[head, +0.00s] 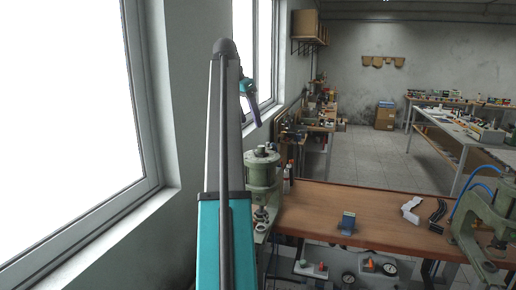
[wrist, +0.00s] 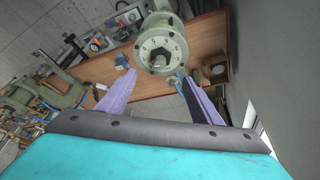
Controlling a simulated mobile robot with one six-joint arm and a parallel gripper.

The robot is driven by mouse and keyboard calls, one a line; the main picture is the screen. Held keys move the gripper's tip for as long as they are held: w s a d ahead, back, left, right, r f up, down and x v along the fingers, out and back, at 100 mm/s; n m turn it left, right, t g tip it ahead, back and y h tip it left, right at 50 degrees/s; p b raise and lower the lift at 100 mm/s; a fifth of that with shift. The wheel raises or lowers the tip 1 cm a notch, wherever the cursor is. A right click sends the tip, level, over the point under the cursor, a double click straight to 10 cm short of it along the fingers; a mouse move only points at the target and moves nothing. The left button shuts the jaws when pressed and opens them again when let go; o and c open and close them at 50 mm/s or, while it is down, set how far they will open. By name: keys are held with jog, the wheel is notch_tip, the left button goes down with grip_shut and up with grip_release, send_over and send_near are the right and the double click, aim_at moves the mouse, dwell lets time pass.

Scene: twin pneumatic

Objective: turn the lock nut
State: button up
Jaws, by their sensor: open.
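The left green press (head: 262,178) stands at the left end of the wooden bench. In the wrist view its round top (wrist: 146,32) faces me, with a pale dial-like ring and a dark hexagonal nut (wrist: 160,52) at its centre, which I take for the lock nut. My gripper (wrist: 156,76) is open, its two purple fingers spread and empty. In the picture the fingertips lie just below the press top, one to each side; they appear apart from it. In the head view my arm hides part of the area left of the press, and the nut is too small to make out.
The wooden bench (head: 340,205) holds a small blue block (head: 347,222), a white part (head: 411,210) and a black part (head: 438,214). A second green press (head: 490,225) stands at the right. The wall and windows are close on the left.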

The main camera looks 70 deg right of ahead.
aim_at(259, 147)
jog(key=shift+p+x, duration=1.25)
jog(key=shift+x, duration=5.55)
jog(key=c, duration=1.1)
